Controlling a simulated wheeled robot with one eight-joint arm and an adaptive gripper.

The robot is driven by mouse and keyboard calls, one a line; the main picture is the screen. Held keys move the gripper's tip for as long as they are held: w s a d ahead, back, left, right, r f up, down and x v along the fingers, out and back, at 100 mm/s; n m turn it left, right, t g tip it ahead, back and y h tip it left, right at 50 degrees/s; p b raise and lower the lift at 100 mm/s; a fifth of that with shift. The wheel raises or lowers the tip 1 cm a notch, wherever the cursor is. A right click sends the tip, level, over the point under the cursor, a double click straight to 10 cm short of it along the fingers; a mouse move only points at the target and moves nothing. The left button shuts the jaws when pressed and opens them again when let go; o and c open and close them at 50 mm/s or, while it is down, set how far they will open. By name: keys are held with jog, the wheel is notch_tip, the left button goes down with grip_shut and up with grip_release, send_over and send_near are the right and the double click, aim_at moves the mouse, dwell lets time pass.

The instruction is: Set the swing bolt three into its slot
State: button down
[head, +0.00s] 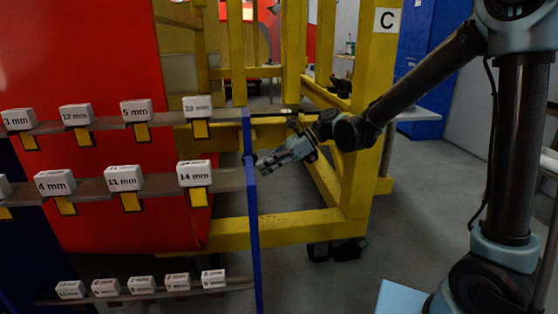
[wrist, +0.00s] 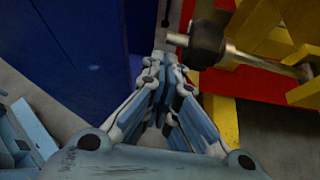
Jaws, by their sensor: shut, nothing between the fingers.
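My gripper (head: 275,160) hangs by the yellow frame, just right of the blue rack post in the head view. In the wrist view its fingers (wrist: 164,62) are closed together and empty. A metal bolt with a thick dark cylindrical part (wrist: 208,42) and a thinner shaft runs across the upper right of the wrist view, beyond and to the right of the fingertips. It appears apart from them. I see no number on it, so I cannot tell whether it is swing bolt three. Its slot is not clearly visible.
The yellow frame (head: 290,229) with sign C (head: 388,20) stands beside the red panel (head: 90,220). Shelves with white labelled blocks (head: 194,173) end at a blue post (head: 251,210) close to my gripper. Grey floor (head: 420,190) is open at the right.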

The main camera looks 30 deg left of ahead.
jog(key=shift+x, duration=1)
jog(key=shift+r, duration=0.15)
